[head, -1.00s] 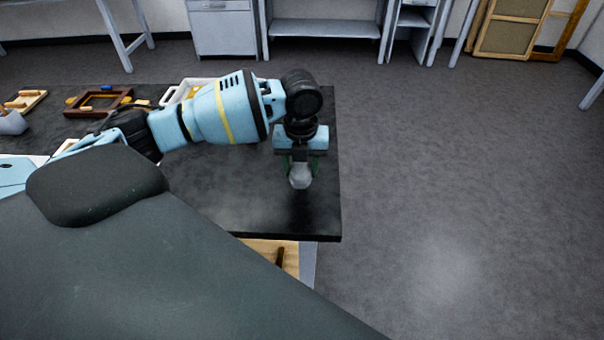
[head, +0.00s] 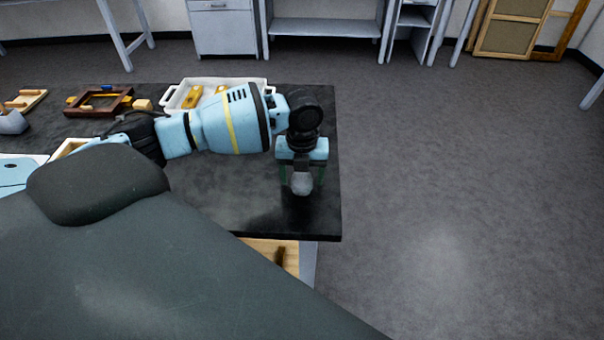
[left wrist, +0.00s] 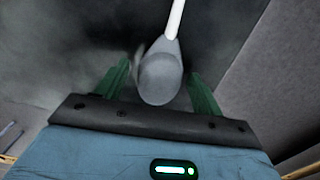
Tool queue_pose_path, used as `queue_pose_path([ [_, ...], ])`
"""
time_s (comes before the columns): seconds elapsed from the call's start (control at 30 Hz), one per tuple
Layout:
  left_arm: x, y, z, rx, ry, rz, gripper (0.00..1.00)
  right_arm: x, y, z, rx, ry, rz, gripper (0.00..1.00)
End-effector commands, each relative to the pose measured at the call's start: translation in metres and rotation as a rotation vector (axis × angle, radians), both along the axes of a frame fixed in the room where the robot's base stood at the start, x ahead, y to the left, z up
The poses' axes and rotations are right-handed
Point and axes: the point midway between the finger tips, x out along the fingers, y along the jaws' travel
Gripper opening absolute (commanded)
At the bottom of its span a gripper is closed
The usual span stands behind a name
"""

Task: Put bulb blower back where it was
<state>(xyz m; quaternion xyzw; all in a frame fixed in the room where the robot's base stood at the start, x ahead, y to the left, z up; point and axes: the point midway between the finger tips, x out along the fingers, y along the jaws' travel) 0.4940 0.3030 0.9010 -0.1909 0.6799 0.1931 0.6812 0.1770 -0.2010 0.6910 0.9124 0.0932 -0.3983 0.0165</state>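The bulb blower (head: 302,184) is a grey bulb near the right edge of the black table. In the left wrist view, the bulb blower (left wrist: 161,76) shows a pale thin nozzle pointing to the top of the picture. My left gripper (head: 302,178) points down over it. Its green fingers stand apart on either side of the bulb, with a visible gap on each side; the left wrist view shows the same open fingers (left wrist: 160,85). The bulb appears to rest on the tabletop. My right gripper is not in view.
The black table (head: 230,195) ends just right of the blower. A white tray (head: 262,81) with yellow pieces stands behind my left arm. A dark brown frame (head: 72,107) and a grey container (head: 12,122) are at the left. Open floor lies to the right.

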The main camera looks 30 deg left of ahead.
Motion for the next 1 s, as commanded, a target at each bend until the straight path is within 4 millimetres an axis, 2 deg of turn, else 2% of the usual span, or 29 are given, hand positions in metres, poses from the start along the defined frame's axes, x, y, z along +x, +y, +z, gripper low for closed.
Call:
queue_pose_path([
  [0.23, 0.0, 0.0, 0.001, 0.001, -0.001, 0.0, 0.67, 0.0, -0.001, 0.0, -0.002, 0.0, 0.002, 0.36],
  [0.37, 0.001, 0.0, 0.009, 0.001, -0.002, 0.001, 0.67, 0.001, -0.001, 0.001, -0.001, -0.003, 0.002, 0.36],
  [0.47, 0.001, 0.0, 0.024, 0.0, -0.004, 0.0, 0.67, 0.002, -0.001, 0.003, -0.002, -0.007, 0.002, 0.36],
  [0.8, 0.001, 0.0, 0.091, 0.0, -0.004, 0.001, 0.67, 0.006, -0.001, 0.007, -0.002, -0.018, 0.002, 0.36],
  [1.0, 0.001, 0.0, 0.116, 0.0, -0.001, 0.001, 0.67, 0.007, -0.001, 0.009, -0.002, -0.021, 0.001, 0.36],
])
